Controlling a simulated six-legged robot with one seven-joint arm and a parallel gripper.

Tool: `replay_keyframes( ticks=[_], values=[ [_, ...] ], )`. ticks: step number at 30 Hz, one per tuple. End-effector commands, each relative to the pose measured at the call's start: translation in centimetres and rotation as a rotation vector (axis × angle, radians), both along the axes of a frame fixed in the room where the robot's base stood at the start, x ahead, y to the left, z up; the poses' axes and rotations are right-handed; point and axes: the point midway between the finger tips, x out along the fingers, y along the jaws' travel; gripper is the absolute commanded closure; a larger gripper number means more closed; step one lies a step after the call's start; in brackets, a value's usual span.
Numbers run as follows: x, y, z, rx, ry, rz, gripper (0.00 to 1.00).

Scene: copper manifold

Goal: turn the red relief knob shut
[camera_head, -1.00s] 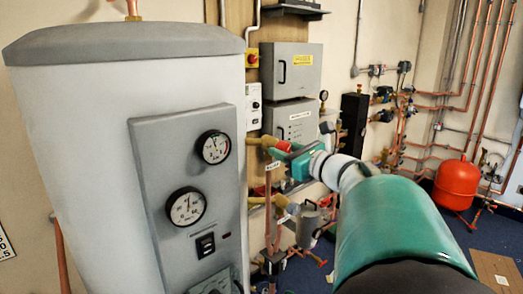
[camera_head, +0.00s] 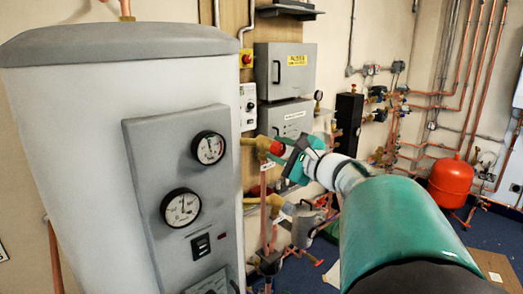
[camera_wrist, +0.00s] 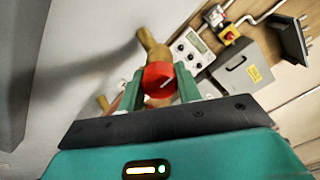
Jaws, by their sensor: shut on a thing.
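The red relief knob (camera_wrist: 159,78) sits on the end of a brass valve body (camera_wrist: 153,44) in the wrist view. My gripper (camera_wrist: 160,88) has one green finger on each side of the knob and is shut on it. In the head view the red knob (camera_head: 277,148) shows at the tip of my gripper (camera_head: 280,150), with the brass valve body (camera_head: 256,144) running left to the white tank (camera_head: 85,130). The fingers cover part of the knob's sides.
Two gauges (camera_head: 208,147) sit on the tank's grey panel (camera_head: 150,200). A grey box with a yellow label (camera_head: 290,68) hangs on the wall behind. Copper pipes and a second brass fitting (camera_head: 262,202) lie below the knob. A red vessel (camera_head: 457,182) stands at right.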

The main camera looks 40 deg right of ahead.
Motion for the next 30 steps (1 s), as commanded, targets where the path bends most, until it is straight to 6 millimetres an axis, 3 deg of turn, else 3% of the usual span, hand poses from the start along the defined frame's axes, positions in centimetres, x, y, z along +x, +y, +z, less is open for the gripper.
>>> replay_keyframes(
  ticks=[20, 21, 24, 30],
  values=[
    [-0.06, -0.03, -0.03, -0.078, -0.001, 0.0, 0.89],
    [-0.06, -0.03, -0.03, -0.078, -0.001, 0.0, 0.62],
    [-0.05, -0.03, -0.02, -0.077, -0.002, -0.001, 0.44],
    [-0.03, -0.02, 0.0, -0.076, -0.002, -0.001, 0.44]
  ],
)
